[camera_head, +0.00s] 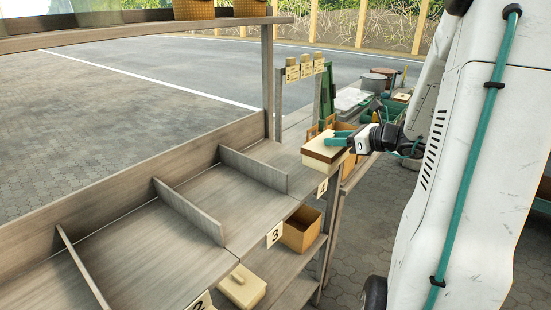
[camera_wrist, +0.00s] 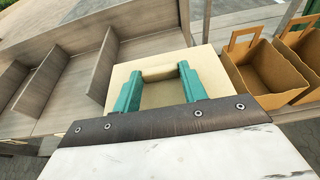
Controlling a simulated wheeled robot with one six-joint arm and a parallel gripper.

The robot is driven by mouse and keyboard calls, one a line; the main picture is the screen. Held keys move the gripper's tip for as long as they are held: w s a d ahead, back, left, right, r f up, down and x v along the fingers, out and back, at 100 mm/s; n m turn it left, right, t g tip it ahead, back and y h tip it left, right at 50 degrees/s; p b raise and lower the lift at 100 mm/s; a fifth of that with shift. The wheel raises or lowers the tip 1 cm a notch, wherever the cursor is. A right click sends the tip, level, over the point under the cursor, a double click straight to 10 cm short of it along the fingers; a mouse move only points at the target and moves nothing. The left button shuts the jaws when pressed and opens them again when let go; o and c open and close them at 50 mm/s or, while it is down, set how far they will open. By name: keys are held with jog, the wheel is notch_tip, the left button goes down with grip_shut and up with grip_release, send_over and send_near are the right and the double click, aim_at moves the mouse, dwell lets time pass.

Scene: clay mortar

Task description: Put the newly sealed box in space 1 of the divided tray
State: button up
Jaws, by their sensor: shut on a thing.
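The tray has upright grey dividers and open, empty spaces. Its front tags seem to read 4 at the box's end, then 3, then a partly cut-off 2. No tag for space 1 shows.
Below the tray, a lower shelf holds an open brown box (camera_head: 302,232) and a cream lidded box (camera_head: 241,288). Open brown boxes (camera_wrist: 264,72) with handles stand right of the held box in the wrist view. An upper shelf (camera_head: 130,34) overhangs the tray's back.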

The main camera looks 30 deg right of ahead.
jog(key=shift+w+a+f, duration=0.8)
jog(key=shift+w+a, duration=0.65)
jog(key=shift+w, duration=0.3)
jog(key=shift+w+a+f, duration=0.8)
jog(key=shift+w+a, duration=0.7)
jog(key=shift+w, duration=0.3)
jog(key=shift+w+a+f, duration=0.8)
jog(key=shift+w+a, duration=0.65)
jog(key=shift+w, duration=0.3)
jog(key=shift+f, duration=0.2)
jog(key=o, duration=1.3)
jog(key=shift+c, duration=0.2)
